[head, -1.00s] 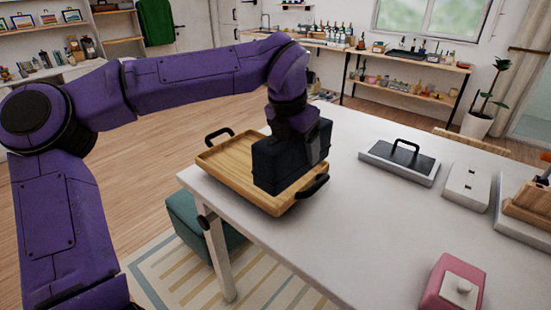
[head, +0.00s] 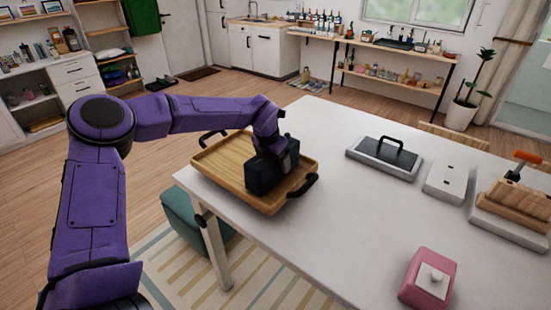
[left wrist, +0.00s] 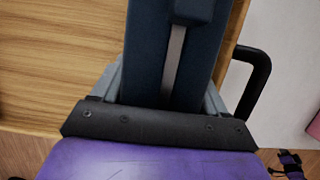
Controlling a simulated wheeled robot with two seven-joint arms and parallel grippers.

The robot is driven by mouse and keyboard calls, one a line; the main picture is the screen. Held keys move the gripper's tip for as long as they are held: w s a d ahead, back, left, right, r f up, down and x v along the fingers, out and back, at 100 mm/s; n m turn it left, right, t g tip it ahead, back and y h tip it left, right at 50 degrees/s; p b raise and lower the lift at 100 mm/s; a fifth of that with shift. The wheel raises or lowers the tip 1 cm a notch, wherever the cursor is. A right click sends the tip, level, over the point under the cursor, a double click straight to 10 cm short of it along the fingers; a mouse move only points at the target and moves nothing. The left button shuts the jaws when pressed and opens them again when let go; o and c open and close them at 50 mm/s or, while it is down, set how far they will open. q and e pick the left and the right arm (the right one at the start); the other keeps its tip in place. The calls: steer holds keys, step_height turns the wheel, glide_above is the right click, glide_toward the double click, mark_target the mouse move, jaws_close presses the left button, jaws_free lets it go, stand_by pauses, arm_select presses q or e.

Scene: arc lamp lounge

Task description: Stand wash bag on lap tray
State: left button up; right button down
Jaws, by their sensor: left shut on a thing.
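The dark blue wash bag (head: 262,175) is upright at the lap tray's right part in the head view. Whether its base touches the tray floor cannot be told. The lap tray (head: 222,158) is wooden with black handles and sits at the table's left corner. My left gripper (head: 277,150) comes from above and is shut on the bag. In the left wrist view the bag (left wrist: 150,50) lies between the gripper's grey fingers (left wrist: 160,85), with the tray's wood (left wrist: 60,60) to the left. My right gripper is not in view.
The white table (head: 350,235) is clear in the middle. A grey slab with a black handle (head: 385,155), a white box (head: 446,182), a wooden block on a base (head: 515,205) and a pink box (head: 428,277) stand to the right. A teal stool (head: 190,222) is below the tray.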

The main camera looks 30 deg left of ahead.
arm_select(q)
steer(key=o, duration=1.3)
steer(key=shift+o, duration=0.2)
steer(key=b+v, duration=0.2)
steer(key=v, duration=1)
